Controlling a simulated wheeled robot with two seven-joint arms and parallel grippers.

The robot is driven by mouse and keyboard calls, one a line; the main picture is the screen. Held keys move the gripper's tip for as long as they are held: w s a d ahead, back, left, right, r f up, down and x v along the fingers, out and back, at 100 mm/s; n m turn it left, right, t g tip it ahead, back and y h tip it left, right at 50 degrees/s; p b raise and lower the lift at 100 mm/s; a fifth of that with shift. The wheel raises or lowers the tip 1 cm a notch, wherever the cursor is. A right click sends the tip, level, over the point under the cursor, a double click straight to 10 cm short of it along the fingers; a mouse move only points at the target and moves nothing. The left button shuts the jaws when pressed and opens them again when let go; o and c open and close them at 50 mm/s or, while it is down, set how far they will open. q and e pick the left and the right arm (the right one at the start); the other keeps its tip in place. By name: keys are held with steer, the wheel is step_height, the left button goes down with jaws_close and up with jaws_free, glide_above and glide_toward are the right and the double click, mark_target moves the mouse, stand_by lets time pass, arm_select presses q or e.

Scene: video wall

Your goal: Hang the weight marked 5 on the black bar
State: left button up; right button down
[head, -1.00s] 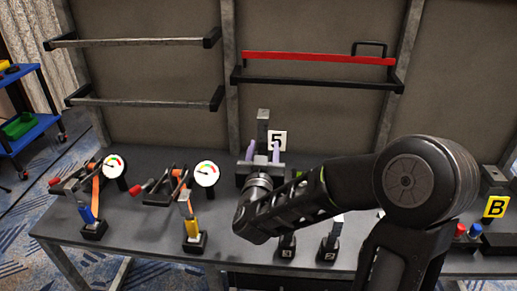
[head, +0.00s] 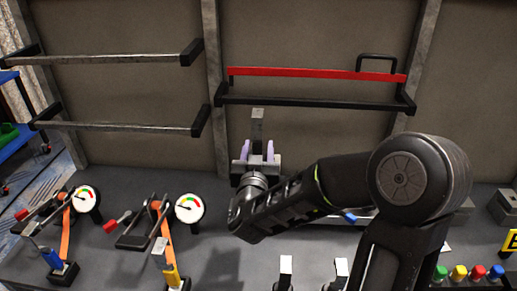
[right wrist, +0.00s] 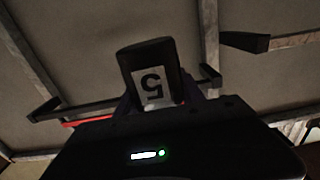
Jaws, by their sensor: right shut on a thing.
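My right gripper (head: 258,152) is shut on the weight marked 5 (head: 258,122) and holds it upright, above the bench. The weight shows in the head view as a grey block standing up between the pale purple fingertips. In the right wrist view the weight (right wrist: 148,58) is a dark block with a white label reading 5, upside down there. The black bar (head: 310,103) runs along the wall panel, up and to the right of the weight in the head view. The weight looks apart from the bar. My left gripper is not in view.
A red bar (head: 320,75) runs just above the black bar. Two metal bars (head: 110,58) are at the left. Clamps with dials (head: 190,208) and small blocks (head: 285,268) stand on the bench (head: 120,175). My right arm hides part of the bench.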

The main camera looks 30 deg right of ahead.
steer(key=shift+w+d+r, duration=0.1)
steer(key=shift+w+r, duration=0.1)
steer(key=f+x, duration=0.2)
steer(key=x, duration=1.2)
steer(key=shift+w+d+f, duration=0.15)
steer(key=shift+w+d, duration=0.05)
steer(key=shift+d, duration=0.05)
stand_by(0.9)
